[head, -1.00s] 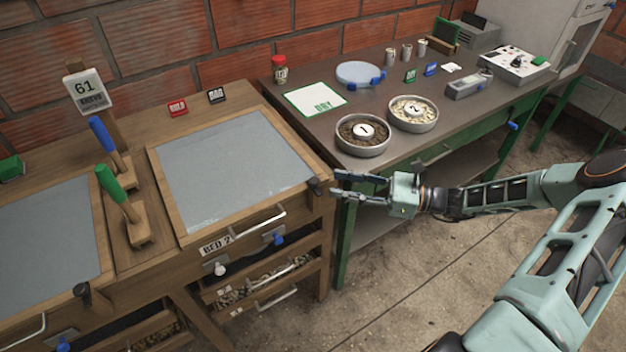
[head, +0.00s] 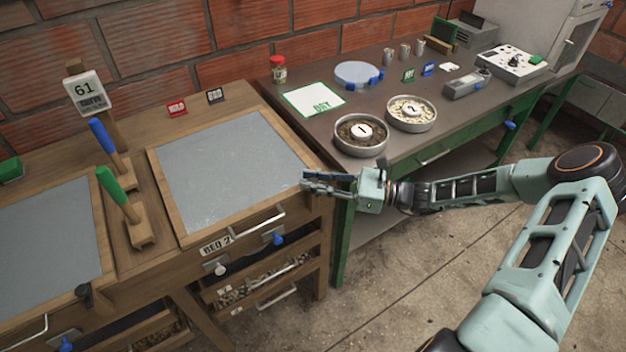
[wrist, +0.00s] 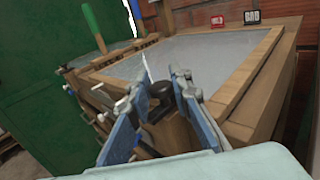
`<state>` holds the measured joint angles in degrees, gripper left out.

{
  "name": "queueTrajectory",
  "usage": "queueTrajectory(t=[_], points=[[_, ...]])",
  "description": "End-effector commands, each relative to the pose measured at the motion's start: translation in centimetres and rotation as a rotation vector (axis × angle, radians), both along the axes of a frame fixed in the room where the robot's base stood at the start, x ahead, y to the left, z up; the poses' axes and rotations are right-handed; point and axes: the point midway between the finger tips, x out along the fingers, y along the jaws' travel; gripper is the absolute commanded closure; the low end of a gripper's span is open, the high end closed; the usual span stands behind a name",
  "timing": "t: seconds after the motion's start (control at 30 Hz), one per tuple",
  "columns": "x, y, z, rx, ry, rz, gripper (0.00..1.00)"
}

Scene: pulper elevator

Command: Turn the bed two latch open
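Bed two (head: 225,170) is the wooden bed with a grey sheet top and a "BED 2" label (head: 216,246) on its front. In the wrist view, a dark rounded latch (wrist: 159,92) sits on a wooden post at the bed's near corner. My gripper (head: 305,182) is at bed two's front right corner in the head view and covers the latch there. In the wrist view, my gripper (wrist: 159,80) is open, with one blue-grey finger on each side of the latch. I cannot tell whether either finger touches it.
Bed one (head: 45,245) stands left, with a similar dark latch (head: 84,293). Green (head: 115,190) and blue (head: 103,138) levers stand between the beds. A drawer handle (head: 258,228) projects below bed two's top. The dark table (head: 300,125) with two bowls stands right.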

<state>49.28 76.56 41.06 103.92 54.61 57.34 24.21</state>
Motion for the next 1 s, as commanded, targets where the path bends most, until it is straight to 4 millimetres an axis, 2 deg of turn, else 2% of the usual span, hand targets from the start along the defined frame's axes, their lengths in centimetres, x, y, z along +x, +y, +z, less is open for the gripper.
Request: queueTrajectory(t=[0.03,0.13,0.47,1.0], points=[[0.00,-0.02,0.00,0.000,0.000,0.000,0.91],[0.00,-0.02,-0.01,0.000,0.000,0.000,1.00],[-0.08,-0.04,0.19,0.002,0.003,-0.039,1.00],[-0.18,0.05,0.71,0.006,0.012,-0.386,1.00]])
